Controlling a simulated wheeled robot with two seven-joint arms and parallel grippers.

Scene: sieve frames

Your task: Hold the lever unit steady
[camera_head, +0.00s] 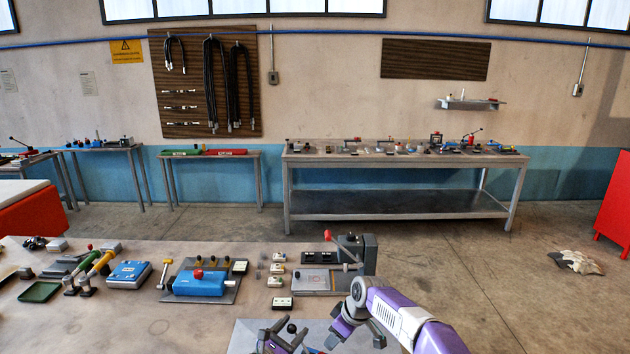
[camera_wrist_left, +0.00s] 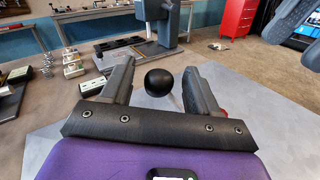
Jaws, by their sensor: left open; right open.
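A black ball knob (camera_head: 291,328) shows at the bottom of the head view, above a light grey mat (camera_head: 245,335). In the left wrist view the knob (camera_wrist_left: 158,82) stands between the fingers of my left gripper (camera_wrist_left: 155,88), with a thin pale rod beside it. I take it for the lever unit's knob; the unit's body is hidden. My left gripper (camera_head: 281,340) is open around the knob, and no firm contact shows. My right gripper (camera_head: 357,338), on the purple arm from the right, is open and empty, right of the knob.
A grey device with a red-tipped lever (camera_head: 365,256) stands behind my grippers. A blue box on a plate (camera_head: 200,282), a blue unit (camera_head: 129,274) and a green tray (camera_head: 40,291) lie to the left. Small white-topped blocks (camera_head: 282,303) sit nearby. The table's front left is clear.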

